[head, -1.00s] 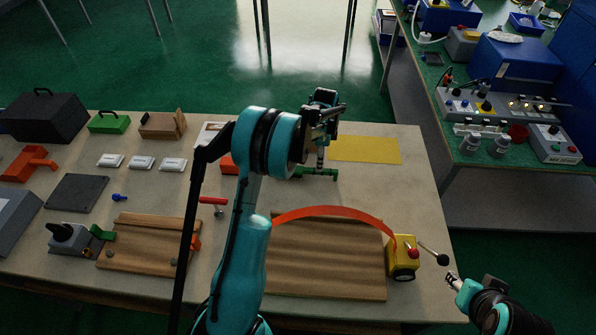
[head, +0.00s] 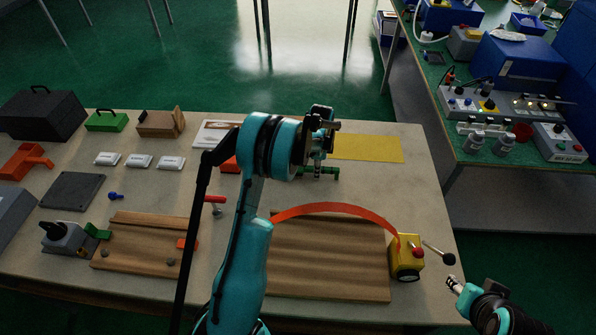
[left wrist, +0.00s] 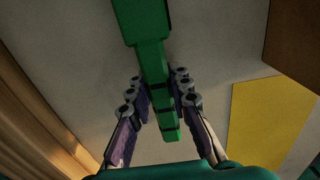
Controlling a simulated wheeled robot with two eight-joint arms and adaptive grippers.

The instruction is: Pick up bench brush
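A green tool that looks like the bench brush (head: 331,171) lies on the bench below my left gripper (head: 318,170), which partly hides it in the head view. The left wrist view shows its long stepped green body (left wrist: 142,22) running down between the two fingers of the left gripper (left wrist: 160,82). The fingertips are close on either side of its narrow part. I cannot tell whether they touch it. My right gripper (head: 454,284) is off the bench's right front edge, too small to show its opening.
A yellow sheet (head: 368,149) lies right of the green tool. A wooden board (head: 330,270), an orange curved strip (head: 330,208) and a yellow device with a lever (head: 404,262) are in front. A red-handled tool (head: 215,200) lies left. Bare bench shows at the right.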

